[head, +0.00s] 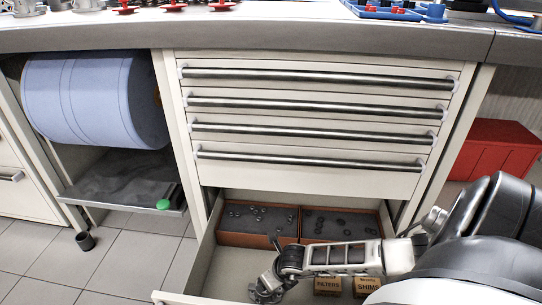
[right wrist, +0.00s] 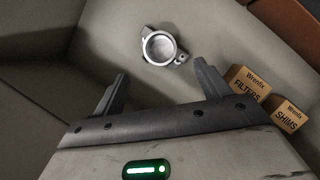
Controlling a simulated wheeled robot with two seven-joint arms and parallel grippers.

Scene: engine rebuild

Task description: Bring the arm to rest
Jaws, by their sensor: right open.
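My right arm (head: 345,257) reaches in from the right over the open bottom drawer (head: 228,268). My right gripper (right wrist: 161,70) is open, with its two dark fingers spread and nothing between them. A grey metal part with a round opening and side lugs (right wrist: 180,59) lies on the drawer floor just beyond the fingertips, apart from them. In the head view the gripper's end is low in the drawer, and its fingers are hard to tell from the metal part there. My left gripper is not in view.
Two small boxes, labelled FILTERS (right wrist: 247,88) and SHIMS (right wrist: 287,120), stand right of the gripper. Orange-edged bins (head: 258,239) with small parts fill the drawer's back. Closed drawers (head: 310,118) and the worktop (head: 300,33) are above. A red box (head: 492,150) is at right.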

